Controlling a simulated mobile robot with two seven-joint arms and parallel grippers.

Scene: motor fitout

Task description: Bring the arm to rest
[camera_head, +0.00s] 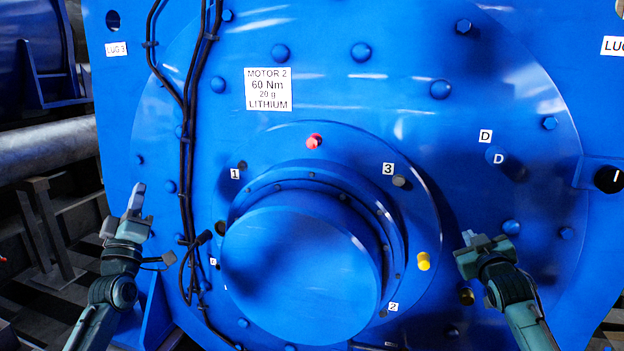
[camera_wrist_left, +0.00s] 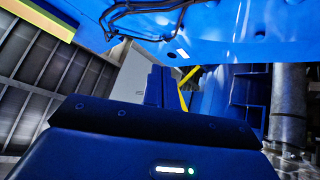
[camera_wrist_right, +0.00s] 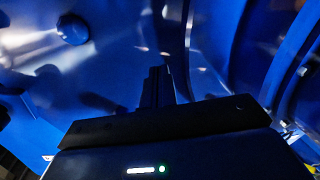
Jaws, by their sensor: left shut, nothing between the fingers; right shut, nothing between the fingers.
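My left gripper (camera_head: 136,199) is at the left in the head view, in front of the motor's left edge. It is shut and empty, with its fingers pointing up. Its closed fingers also show in the left wrist view (camera_wrist_left: 158,88). My right gripper (camera_head: 468,238) is at the lower right in the head view, in front of the blue motor face, to the right of the yellow plug. It is shut and empty. Its closed fingers show dark in the right wrist view (camera_wrist_right: 157,86).
The large blue motor (camera_head: 340,95) fills the view, with a round hub (camera_head: 295,270) jutting out between the grippers. A red plug (camera_head: 314,141) and a yellow plug (camera_head: 423,261) stick out around it. Black cables (camera_head: 187,120) run down the left side. A grey pipe (camera_head: 50,148) lies at far left.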

